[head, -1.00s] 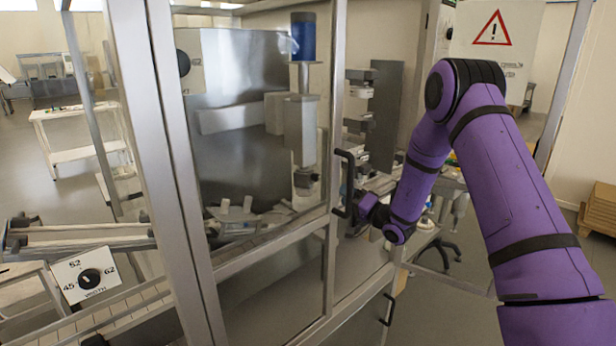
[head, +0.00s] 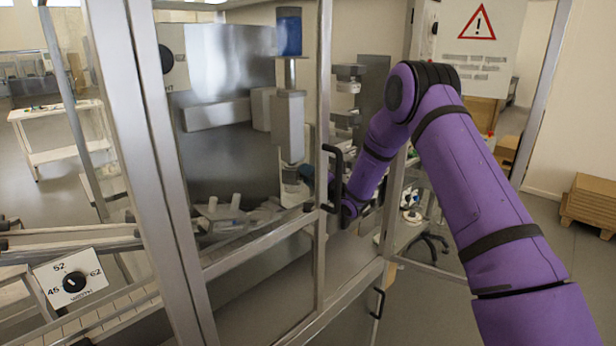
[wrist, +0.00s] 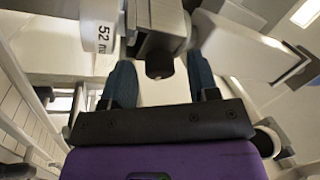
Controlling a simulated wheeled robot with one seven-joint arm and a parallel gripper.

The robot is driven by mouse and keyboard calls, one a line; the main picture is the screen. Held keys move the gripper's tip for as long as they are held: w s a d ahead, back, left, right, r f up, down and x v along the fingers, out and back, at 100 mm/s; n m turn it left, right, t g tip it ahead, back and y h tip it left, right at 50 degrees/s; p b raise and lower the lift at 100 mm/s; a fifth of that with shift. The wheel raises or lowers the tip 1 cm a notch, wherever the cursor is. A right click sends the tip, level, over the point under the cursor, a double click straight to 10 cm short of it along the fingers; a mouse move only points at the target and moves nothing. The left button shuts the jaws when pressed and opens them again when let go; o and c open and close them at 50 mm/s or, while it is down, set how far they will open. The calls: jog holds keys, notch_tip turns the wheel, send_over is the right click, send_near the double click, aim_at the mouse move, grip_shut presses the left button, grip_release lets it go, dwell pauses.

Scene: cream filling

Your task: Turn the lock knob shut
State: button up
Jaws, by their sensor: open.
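My gripper (wrist: 159,76) shows two blue-grey fingers in the wrist view, spread apart. Between them is a grey metal block with a dark, squared end (wrist: 159,69); it may be the lock knob, but I cannot be sure. A gap shows on either side of this end, and I cannot tell whether a finger touches it. In the head view, my gripper (head: 307,173) reaches in near the filling nozzle, mostly hidden behind the door frame and handle.
The glazed machine frame (head: 320,120) and its black door handle (head: 332,180) stand close to my arm. A blue-topped filling column (head: 289,32) is inside. A width dial (head: 74,282) is at front left.

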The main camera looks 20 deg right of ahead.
jog(key=c, duration=0.9)
jog(key=shift+c, duration=0.2)
jog(key=shift+m, duration=0.4)
jog(key=m+g, duration=0.2)
jog(key=m, duration=0.3)
jog(key=m+g+h, duration=0.1)
jog(key=m+g, duration=0.1)
jog(key=m, duration=0.3)
jog(key=m+g+h, duration=0.1)
jog(key=m+g, duration=0.1)
jog(key=m, duration=0.3)
jog(key=shift+r, duration=0.25)
